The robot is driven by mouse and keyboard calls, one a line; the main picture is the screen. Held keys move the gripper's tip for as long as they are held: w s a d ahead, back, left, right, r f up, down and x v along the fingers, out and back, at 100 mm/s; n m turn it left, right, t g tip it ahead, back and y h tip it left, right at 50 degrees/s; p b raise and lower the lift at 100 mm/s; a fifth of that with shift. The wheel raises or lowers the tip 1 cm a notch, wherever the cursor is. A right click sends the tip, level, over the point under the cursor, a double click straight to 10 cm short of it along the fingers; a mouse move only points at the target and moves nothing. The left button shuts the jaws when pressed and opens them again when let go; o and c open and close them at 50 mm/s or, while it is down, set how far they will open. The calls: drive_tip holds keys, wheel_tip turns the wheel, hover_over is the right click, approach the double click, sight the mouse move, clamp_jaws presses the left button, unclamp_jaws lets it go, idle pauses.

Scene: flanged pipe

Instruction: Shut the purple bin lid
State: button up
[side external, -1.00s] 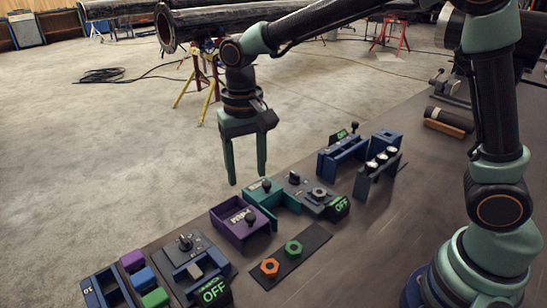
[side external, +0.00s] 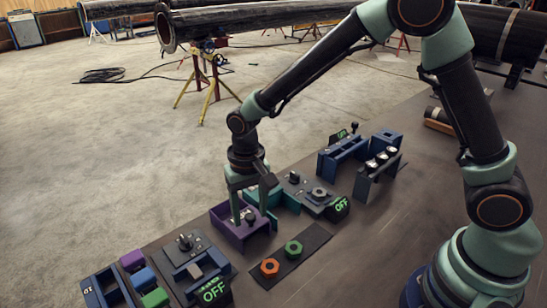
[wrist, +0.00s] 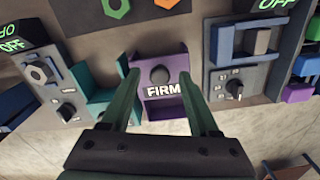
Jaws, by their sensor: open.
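The purple bin (side external: 230,232) stands in the row of fixtures on the table, and in the wrist view (wrist: 180,52) it is at the centre. Its panel carries a dark round knob (wrist: 159,75) and the word FIRM (wrist: 163,91). How far the lid is open I cannot tell. My gripper (side external: 250,215) points down over the bin. In the wrist view my open gripper (wrist: 160,73) has one finger on each side of the knob, with a gap to it. My fingers hide part of the bin in the side view.
A teal bin (side external: 290,202) stands close to the right of the purple one. A dial fixture (side external: 190,262) with an OFF sign is to the left. A dark mat with orange (side external: 270,267) and green (side external: 293,249) nuts lies in front. Blue racks stand farther right.

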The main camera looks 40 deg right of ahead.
clamp_jaws()
drive_tip(key=shift+w+r, duration=0.1)
idle(1.2)
